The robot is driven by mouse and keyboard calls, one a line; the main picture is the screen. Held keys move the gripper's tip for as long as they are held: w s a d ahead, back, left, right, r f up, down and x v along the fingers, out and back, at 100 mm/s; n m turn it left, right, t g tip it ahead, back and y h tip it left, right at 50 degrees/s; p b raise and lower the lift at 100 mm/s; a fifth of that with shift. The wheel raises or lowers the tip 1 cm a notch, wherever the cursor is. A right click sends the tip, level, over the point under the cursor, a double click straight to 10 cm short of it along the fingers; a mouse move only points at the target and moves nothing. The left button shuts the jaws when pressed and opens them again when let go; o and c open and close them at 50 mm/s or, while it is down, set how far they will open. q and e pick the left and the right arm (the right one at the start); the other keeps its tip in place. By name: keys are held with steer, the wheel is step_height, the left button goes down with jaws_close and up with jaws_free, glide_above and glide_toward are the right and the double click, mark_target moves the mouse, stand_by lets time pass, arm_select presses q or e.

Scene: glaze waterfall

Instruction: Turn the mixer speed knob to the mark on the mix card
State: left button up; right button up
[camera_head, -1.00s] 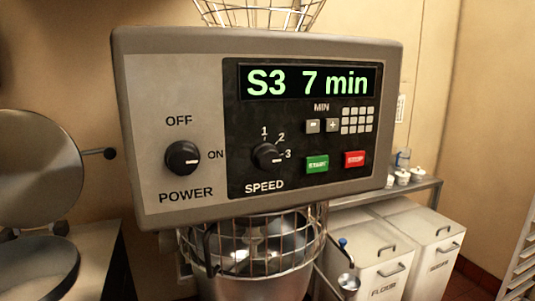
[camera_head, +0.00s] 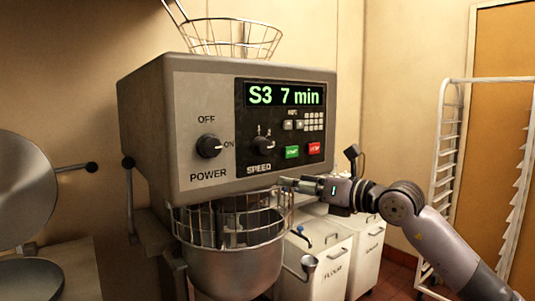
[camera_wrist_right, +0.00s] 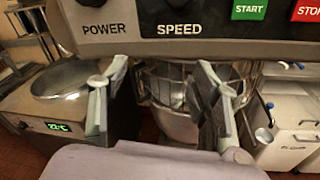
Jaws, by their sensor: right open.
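The dark speed knob (camera_head: 263,145) is on the mixer's front panel (camera_head: 205,100), below small marks; its white pointer faces right, towards where the 3 is printed. In the right wrist view only the lower edge of the speed knob (camera_wrist_right: 180,12) shows at the top. The display (camera_head: 285,95) reads "S3 7 min". No mix card is in view. My right gripper (camera_head: 287,183) is just below the panel's lower edge, right of and below the knob, touching nothing that I can see. In the wrist view its two fingers (camera_wrist_right: 162,82) are apart and empty. My left gripper is out of view.
The power knob (camera_head: 208,146) is left of the speed knob, pointer towards ON. Green start (camera_head: 291,152) and red stop (camera_head: 314,148) buttons sit close to its right. The wire bowl guard (camera_head: 230,220) is below the panel. A white rack (camera_head: 450,170) stands at right.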

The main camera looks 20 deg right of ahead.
steer(key=s+d+r+n+t+h, duration=0.2)
steer(key=s+r, duration=0.2)
steer(key=r, duration=0.3)
steer(key=p, duration=0.8)
glide_toward(266, 146)
steer(key=x, duration=0.8)
steer(key=shift+w+a+r, duration=0.1)
steer(key=shift+w+r, duration=0.1)
steer(key=shift+w, duration=0.05)
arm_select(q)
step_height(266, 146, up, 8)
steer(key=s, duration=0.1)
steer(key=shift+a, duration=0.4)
arm_select(e)
steer(key=shift+w+a+f, duration=0.15)
steer(key=shift+w, duration=0.25)
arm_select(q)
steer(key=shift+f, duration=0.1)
arm_select(e)
steer(key=shift+c, duration=0.3)
steer(key=c, duration=1.1)
steer(key=shift+o, duration=0.2)
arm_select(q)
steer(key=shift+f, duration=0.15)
